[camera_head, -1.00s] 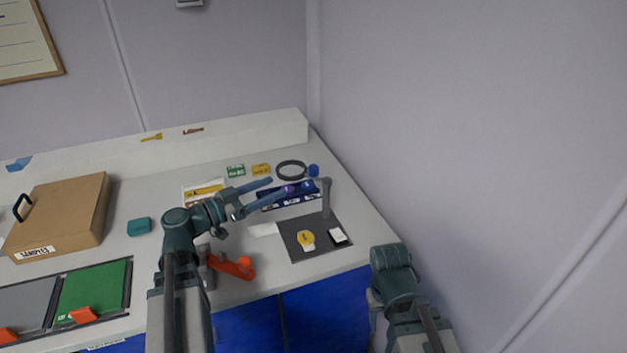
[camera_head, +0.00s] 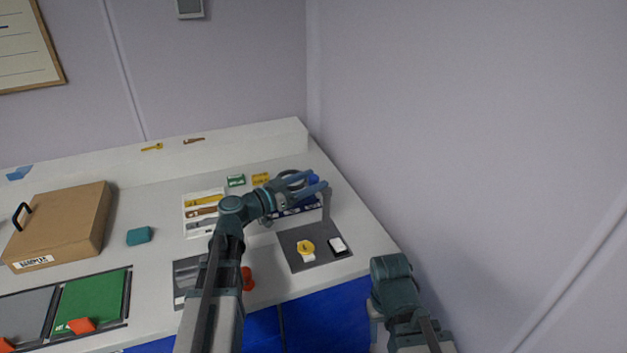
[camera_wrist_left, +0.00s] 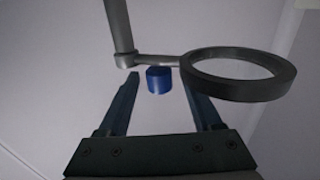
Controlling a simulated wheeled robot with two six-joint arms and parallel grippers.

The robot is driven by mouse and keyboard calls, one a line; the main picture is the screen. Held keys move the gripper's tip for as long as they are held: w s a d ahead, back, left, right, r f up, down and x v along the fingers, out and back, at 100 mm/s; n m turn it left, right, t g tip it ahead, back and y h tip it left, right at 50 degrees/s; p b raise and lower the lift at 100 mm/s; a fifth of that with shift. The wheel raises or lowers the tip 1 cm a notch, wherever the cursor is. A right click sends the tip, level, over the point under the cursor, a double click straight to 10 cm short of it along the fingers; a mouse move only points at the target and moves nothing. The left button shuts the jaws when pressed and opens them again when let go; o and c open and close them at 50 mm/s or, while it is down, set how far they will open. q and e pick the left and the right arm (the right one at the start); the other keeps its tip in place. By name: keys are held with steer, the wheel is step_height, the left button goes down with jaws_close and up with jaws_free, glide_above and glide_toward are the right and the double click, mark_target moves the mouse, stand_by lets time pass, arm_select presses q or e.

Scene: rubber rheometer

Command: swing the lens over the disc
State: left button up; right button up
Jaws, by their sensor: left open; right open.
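The lens is a dark ring (camera_wrist_left: 240,75) on a short grey arm (camera_wrist_left: 160,61) from an upright post (camera_wrist_left: 118,25). In the head view, the post (camera_head: 327,205) stands at the mat's back right and my gripper mostly hides the ring. A blue knob (camera_wrist_left: 159,80) hangs below the arm. My left gripper (camera_wrist_left: 160,92) is open, its fingers on either side of the knob with gaps visible; the ring is right of them. The yellow disc (camera_head: 305,247) lies on the dark mat (camera_head: 290,240), nearer the front than the lens. My right gripper's fingers are not visible, only its arm.
A cardboard box (camera_head: 62,225) and green panel (camera_head: 90,300) are at left.

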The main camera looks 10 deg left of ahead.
arm_select(q)
steer(key=shift+w+d, duration=0.3)
steer(key=shift+w, duration=0.05)
jaws_close()
stand_by(1.3)
